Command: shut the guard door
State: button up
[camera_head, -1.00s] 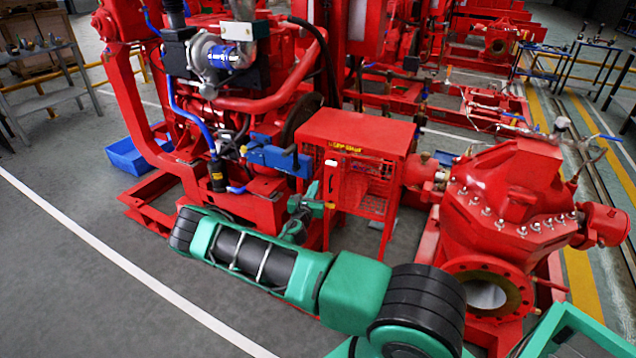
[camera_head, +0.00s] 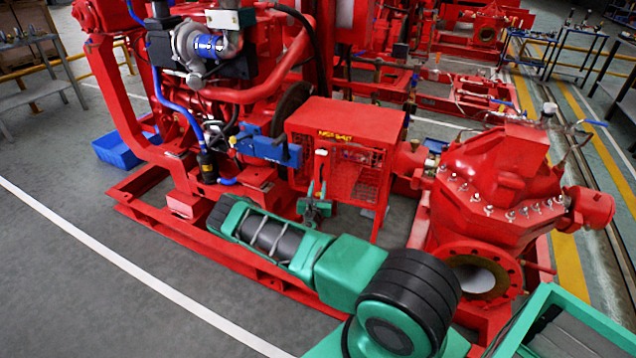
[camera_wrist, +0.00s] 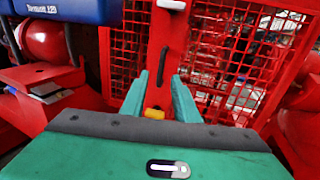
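The red guard (camera_head: 345,120) is a box with a solid top and mesh sides. Its front mesh shows in the head view, with a solid red strip at its left. In the wrist view this strip is the upright frame (camera_wrist: 160,45) with a dark handle (camera_wrist: 163,65) and a white piece (camera_wrist: 171,4) above. Mesh (camera_wrist: 245,60) lies to its right. I cannot tell whether the guard door is fully shut. My gripper (camera_head: 315,207) is low in front of the strip. Its two green fingers (camera_wrist: 161,85) are apart, pointing at the handle, with nothing seen gripped; contact is unclear.
A red engine with a blue box (camera_head: 268,148) stands left of the guard. A red pump (camera_head: 495,185) stands to the right. The red base frame (camera_head: 225,255) runs below my arm. A blue bin (camera_head: 120,150) is on the floor at left; the grey floor in front is clear.

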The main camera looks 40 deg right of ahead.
aim_at(320, 176)
jog(key=shift+x, duration=2.55)
grip_shut()
